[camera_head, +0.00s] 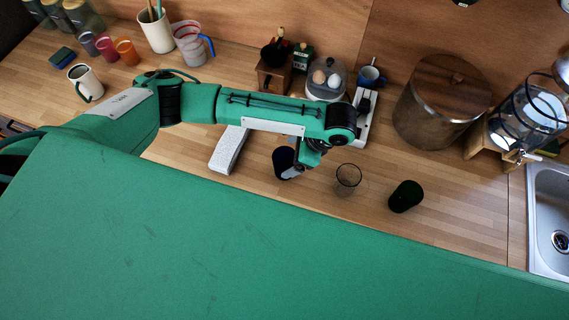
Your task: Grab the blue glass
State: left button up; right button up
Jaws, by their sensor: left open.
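A dark blue glass (281,158) stands on the wooden counter near the middle, partly hidden by my left gripper. My left gripper (293,172) hangs from the arm that comes in from the left, and it is open. It overlaps the right side of the blue glass in the picture; I cannot tell whether it touches the glass or whether the glass is between the fingers. A clear grey glass (348,180) stands to the right, and a dark green glass (406,197) stands farther right. My right gripper is not in view.
A sink (550,225) is at the right. The counter around the green glass is clear.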

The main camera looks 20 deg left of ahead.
aim_at(281, 161)
pick_arm(q)
jog(key=shift+s+a+f, duration=0.1)
jog(key=shift+a+f, duration=0.2)
jog(key=shift+f, duration=0.3)
jog(key=p+x, duration=0.1)
jog(key=x, duration=0.2)
jog(key=shift+a+p, duration=0.25)
jog(key=shift+p, duration=0.1)
jog(key=shift+a+f, duration=0.15)
jog(key=shift+f, duration=0.4)
jog(key=c, duration=1.2)
jog(key=shift+r, duration=0.1)
